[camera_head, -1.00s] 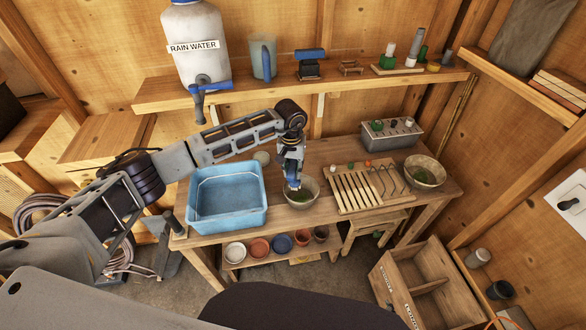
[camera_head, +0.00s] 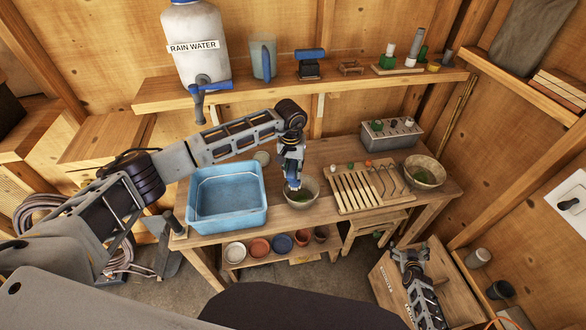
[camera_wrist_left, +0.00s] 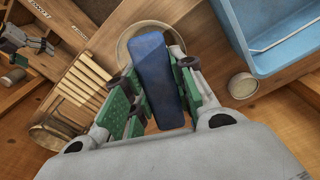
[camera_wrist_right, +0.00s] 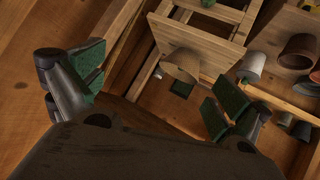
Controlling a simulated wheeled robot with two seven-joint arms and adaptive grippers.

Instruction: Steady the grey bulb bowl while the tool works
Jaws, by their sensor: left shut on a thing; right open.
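A grey-beige bowl (camera_head: 312,186) with something green inside stands on the workbench, right of the blue basin. It also shows in the left wrist view (camera_wrist_left: 124,45), partly hidden by what I hold. My left gripper (camera_head: 293,185) is shut on a blue tool (camera_wrist_left: 158,80), over the bowl. The tool's lower end is hidden, so I cannot tell whether it touches the bowl. A second, similar bowl (camera_head: 425,172) stands at the bench's right end. My right gripper (camera_head: 405,252) is open and empty, over the wooden crate and apart from both bowls; its spread fingers show in the right wrist view (camera_wrist_right: 150,100).
The blue basin (camera_head: 228,222) stands left of the bowl. A slatted wooden rack (camera_head: 352,193) with hooked tools lies between the two bowls. A grey box (camera_head: 392,134) stands behind. Several pots (camera_head: 259,247) sit on the lower shelf. The wooden crate (camera_head: 385,280) stands on the floor.

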